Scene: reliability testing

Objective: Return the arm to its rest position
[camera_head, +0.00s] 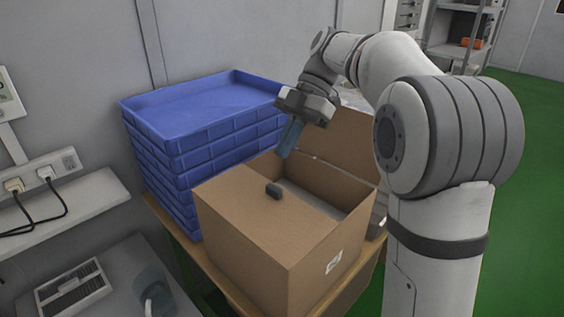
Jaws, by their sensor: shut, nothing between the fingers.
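My arm reaches in from the right and bends over to the left. My gripper (287,148) points down above the back edge of an open cardboard box (238,240). Its bluish fingers are shut, with nothing seen held between them. A small dark object (274,190) shows at the box's opening, below the gripper and apart from it. I cannot tell exactly what it rests on. My arm hides part of the box's right side and what lies behind it.
A stack of blue trays (155,150) stands close behind and left of the box. The box sits on a wooden-edged stand (222,283). At left are a shelf (85,205) with plugged cables and a grey surface below. Green floor (535,130) lies open at right; a rack (455,45) stands behind.

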